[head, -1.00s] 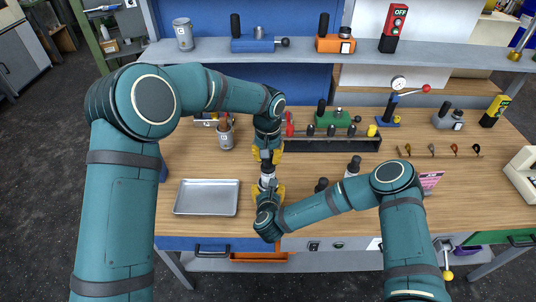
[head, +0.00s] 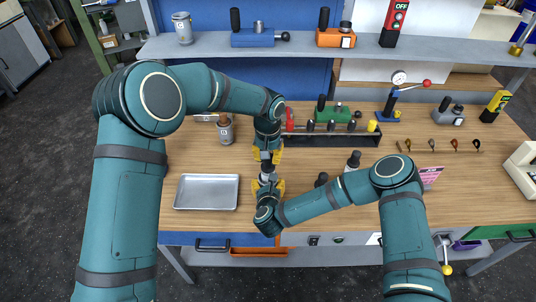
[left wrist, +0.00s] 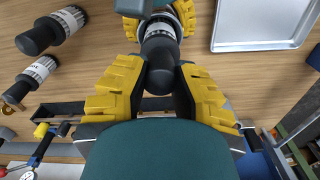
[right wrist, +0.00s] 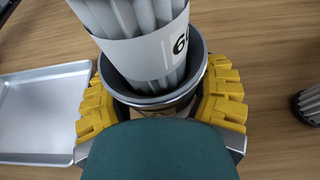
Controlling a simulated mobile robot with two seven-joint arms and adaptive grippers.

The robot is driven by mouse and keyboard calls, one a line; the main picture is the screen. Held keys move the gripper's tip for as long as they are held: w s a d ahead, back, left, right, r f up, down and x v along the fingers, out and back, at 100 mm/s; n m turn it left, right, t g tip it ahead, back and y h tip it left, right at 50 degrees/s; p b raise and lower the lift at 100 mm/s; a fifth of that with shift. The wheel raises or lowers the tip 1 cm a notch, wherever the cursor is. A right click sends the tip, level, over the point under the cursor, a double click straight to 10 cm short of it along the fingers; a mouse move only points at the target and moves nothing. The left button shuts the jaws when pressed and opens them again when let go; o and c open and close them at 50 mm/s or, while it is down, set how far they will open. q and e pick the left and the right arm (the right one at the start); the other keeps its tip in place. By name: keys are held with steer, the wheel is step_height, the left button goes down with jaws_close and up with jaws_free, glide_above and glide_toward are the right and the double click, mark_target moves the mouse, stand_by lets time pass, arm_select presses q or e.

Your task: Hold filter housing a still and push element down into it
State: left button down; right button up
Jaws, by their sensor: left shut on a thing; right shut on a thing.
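The element (right wrist: 150,50) is pleated and pale with a white label, and its lower end is inside the mouth of the grey cup-shaped filter housing (right wrist: 122,82). My left gripper (head: 267,158) is shut on the element's black top knob (left wrist: 160,76), above the housing. My right gripper (right wrist: 165,105) is shut around the housing near the table, and its yellow fingers also show in the head view (head: 269,187). The element stands roughly upright. Its depth in the housing is hidden, and the housing is mostly hidden in the head view.
An empty metal tray (head: 207,191) lies left of the grippers. A labelled cup (head: 226,131) stands behind it. Dark-topped elements (head: 353,160) stand to the right, partly behind my right arm. A tool rack (head: 335,140) lies behind.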

mark_target(268, 167)
arm_select(q)
steer(key=shift+f, duration=2.7)
steer(key=c, duration=0.8)
jaws_free()
steer(key=shift+r, duration=0.1)
step_height(268, 167, up, 12)
steer(key=shift+s+f, duration=0.1)
arm_select(e)
steer(key=o, duration=1.4)
steer(key=shift+s, duration=0.1)
